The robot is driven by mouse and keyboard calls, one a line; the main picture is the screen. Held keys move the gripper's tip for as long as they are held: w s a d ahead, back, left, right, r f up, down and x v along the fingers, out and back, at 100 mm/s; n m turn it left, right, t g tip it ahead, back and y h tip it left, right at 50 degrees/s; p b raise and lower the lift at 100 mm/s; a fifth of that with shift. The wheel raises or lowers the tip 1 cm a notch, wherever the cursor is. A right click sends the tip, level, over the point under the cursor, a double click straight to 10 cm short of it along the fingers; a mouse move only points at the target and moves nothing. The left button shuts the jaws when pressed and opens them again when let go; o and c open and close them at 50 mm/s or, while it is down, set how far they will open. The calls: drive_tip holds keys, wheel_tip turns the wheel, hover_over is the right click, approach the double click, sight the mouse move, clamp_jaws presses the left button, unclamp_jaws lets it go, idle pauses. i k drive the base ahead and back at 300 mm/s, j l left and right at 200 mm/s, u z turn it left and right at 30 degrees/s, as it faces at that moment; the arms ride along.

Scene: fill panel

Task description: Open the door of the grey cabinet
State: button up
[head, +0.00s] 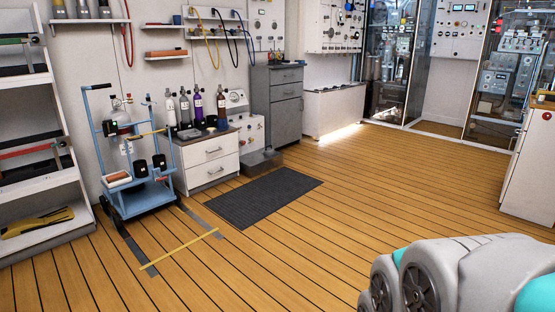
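My gripper is not in view. A white and teal rounded part at the bottom right looks like my own arm; its end is out of the picture.
A dark mat (263,197) lies on the wooden floor before a white drawer unit (210,160). A blue bottle cart (147,195) stands left of it. A low grey box (262,161) sits near the cabinet's foot. The middle floor is clear.

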sight(286, 116)
drive_tip(key=i, duration=2.95)
drive_tip(key=i+z, duration=0.1)
drive_tip(key=i, duration=2.85)
drive_tip(key=i+z, duration=0.15)
drive_tip(key=i, duration=0.5)
drive_tip(key=i+j+z, duration=0.15)
drive_tip(key=i, duration=0.45)
